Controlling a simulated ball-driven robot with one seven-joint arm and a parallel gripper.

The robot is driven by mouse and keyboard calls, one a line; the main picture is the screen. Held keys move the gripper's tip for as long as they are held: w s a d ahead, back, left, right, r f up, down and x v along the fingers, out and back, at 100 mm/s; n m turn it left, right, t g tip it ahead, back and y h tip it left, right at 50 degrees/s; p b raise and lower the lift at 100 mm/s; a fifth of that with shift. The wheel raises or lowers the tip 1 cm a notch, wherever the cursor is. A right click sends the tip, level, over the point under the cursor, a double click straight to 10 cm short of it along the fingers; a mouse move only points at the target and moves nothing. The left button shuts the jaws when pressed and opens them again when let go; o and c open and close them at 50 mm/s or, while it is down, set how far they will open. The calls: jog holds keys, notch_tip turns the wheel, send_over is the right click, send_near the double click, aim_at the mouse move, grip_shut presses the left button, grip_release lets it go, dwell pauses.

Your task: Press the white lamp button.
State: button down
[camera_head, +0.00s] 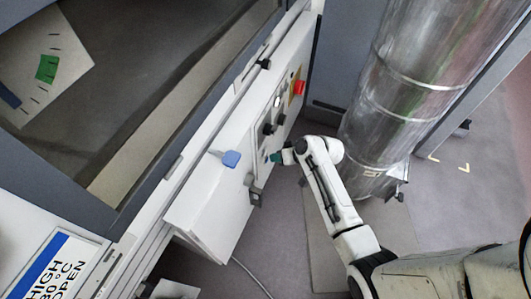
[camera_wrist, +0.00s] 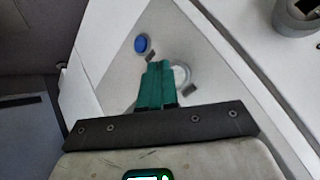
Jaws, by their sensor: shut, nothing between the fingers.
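A white round button with a grey ring (camera_wrist: 182,74) shows on the pale panel in the wrist view, partly hidden behind my fingers. I take it for the white lamp button. My gripper (camera_wrist: 157,70) has green fingers, shut together and empty, with their tips just left of the ring. I cannot tell whether they touch the panel. In the head view my gripper (camera_head: 276,157) is close to the lower part of the white control panel (camera_head: 207,208), and the button under it cannot be made out there.
A blue round button (camera_wrist: 142,44) sits beyond my fingertips. A shiny metal duct (camera_head: 390,85) stands to the right.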

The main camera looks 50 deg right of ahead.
jog(key=shift+w, duration=0.1)
jog(key=shift+w+a, duration=0.15)
jog(key=shift+w, duration=0.15)
jog(key=shift+w+a, duration=0.15)
jog(key=shift+w, duration=0.2)
dwell(0.7)
dwell(0.3)
jog(key=shift+s+d+p, duration=0.3)
jog(key=shift+s, duration=0.45)
jog(key=shift+s+d+p, duration=0.2)
jog(key=shift+s+d, duration=0.1)
jog(key=shift+s, duration=0.5)
jog(key=shift+s+d+p, duration=0.2)
jog(key=shift+s+d, duration=0.05)
jog(key=shift+s, duration=0.5)
jog(key=shift+s+d+p, duration=0.2)
jog(key=shift+s+d, duration=0.1)
jog(key=shift+s, duration=0.5)
